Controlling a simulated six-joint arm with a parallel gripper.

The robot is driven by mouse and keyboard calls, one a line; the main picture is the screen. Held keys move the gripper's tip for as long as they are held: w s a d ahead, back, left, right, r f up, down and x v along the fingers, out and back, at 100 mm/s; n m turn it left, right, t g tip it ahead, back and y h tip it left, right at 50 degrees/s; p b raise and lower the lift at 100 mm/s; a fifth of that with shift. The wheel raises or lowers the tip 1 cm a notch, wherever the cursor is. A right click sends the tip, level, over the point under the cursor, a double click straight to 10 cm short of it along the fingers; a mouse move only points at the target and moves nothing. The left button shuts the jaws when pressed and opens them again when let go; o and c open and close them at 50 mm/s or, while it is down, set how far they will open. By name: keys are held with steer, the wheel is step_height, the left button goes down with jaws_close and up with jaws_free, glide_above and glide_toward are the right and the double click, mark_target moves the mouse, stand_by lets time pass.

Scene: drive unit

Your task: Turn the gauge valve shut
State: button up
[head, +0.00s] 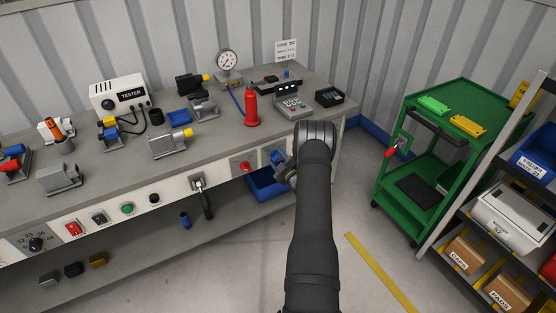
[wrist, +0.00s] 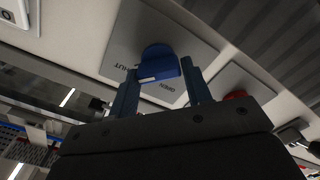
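The blue valve knob (wrist: 158,62) shows in the wrist view on a grey plate (wrist: 122,45) lettered SHUT at left and OPEN at right. A small white mark is on the knob's lower edge; I cannot tell exactly which setting it marks. My gripper (wrist: 158,72) is open, with its fingertips on either side of the knob. In the head view my gripper (head: 284,171) is at the bench's front panel, largely hidden by my arm. The pressure gauge (head: 228,62) stands on the bench.
A red knob (head: 243,166) on its own plate is just left of my gripper, with a black-handled lever (head: 203,200) farther left. A blue bin (head: 262,188) sits below. A green cart (head: 440,108) and shelf stand right, with open floor between.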

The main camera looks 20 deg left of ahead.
steer(key=o, duration=0.3)
steer(key=shift+s, duration=0.1)
steer(key=v, duration=1.7)
steer(key=shift+d+r, duration=0.1)
steer(key=x, duration=1.7)
